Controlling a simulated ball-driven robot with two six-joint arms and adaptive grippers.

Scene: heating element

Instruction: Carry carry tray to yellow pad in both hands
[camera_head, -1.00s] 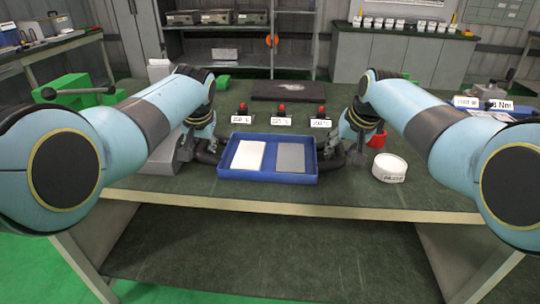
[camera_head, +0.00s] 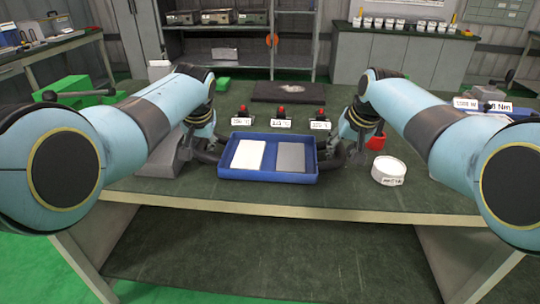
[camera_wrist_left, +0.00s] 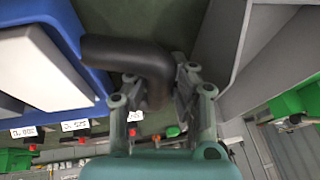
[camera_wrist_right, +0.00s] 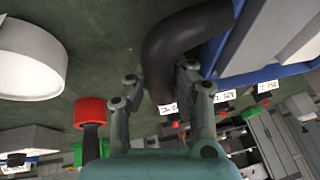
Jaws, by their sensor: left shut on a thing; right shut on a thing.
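The blue carry tray (camera_head: 268,175) is at the front middle of the workbench, with a white pad and a grey pad lying side by side in it. It has a black handle at each end. My left gripper (camera_head: 205,148) is shut on the left handle, which shows in the left wrist view (camera_wrist_left: 130,55). My right gripper (camera_head: 350,150) is shut on the right handle, which shows in the right wrist view (camera_wrist_right: 180,40). The tray looks level; I cannot tell how far it is above the bench. I see no yellow pad.
A white round tub (camera_head: 388,169) stands right of the tray, near a red-ended object (camera_head: 377,141). Several labelled red-topped units (camera_head: 281,118) stand behind the tray, with a dark plate (camera_head: 284,91) further back. A grey block (camera_head: 168,158) is left of the tray.

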